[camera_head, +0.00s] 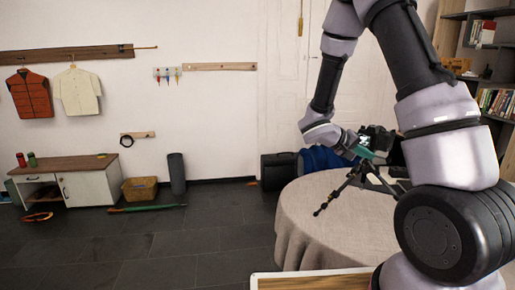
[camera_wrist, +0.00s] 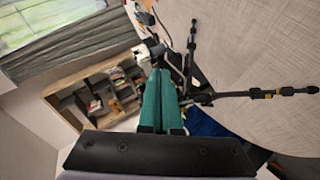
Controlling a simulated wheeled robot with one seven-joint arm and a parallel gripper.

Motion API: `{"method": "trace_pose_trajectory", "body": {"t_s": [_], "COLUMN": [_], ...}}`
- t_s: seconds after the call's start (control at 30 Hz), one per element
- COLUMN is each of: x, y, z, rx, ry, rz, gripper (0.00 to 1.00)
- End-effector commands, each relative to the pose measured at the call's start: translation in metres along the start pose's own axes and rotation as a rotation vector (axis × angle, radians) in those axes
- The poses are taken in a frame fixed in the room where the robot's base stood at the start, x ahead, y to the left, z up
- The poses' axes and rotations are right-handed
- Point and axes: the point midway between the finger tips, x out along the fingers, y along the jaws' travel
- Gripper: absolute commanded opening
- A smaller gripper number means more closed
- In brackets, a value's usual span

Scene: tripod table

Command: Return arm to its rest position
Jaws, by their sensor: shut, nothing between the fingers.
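My gripper (camera_head: 367,147) is in front of the door, above the round table (camera_head: 318,215) with its beige cloth. Its green fingers (camera_wrist: 160,90) are shut and hold nothing. A black tripod (camera_head: 352,181) stands on the table with its legs spread, just below and beside the gripper in the head view. In the wrist view the tripod's legs (camera_wrist: 262,93) reach out to the right of the fingers. Its top is partly hidden by my gripper, so I cannot tell whether they touch.
A bookshelf (camera_head: 450,32) stands at the right and a black case (camera_head: 277,171) on the floor behind the table. A low cabinet (camera_head: 88,186), a basket (camera_head: 139,189) and a dark cylinder (camera_head: 177,173) line the left wall. The floor at left is mostly clear.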

Motion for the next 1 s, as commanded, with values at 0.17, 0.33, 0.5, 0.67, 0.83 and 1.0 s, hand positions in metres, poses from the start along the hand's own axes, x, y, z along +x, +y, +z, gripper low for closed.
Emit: {"method": "trace_pose_trajectory", "body": {"t_s": [0.17, 0.33, 0.5, 0.67, 0.83, 1.0], "x": [-0.031, -0.069, -0.115, -0.163, -0.215, -0.252], "y": [0.058, 0.090, 0.111, 0.129, 0.148, 0.164], "z": [0.035, 0.068, 0.093, 0.107, 0.115, 0.118], "rx": [0.099, 0.183, 0.274, 0.364, 0.455, 0.518], "ry": [-0.183, -0.298, -0.333, -0.289, -0.170, -0.049], "rz": [-0.143, -0.341, -0.578, -0.814, -1.041, -1.184], "gripper": [0.00, 0.00, 0.00, 0.00, 0.00, 0.00]}}
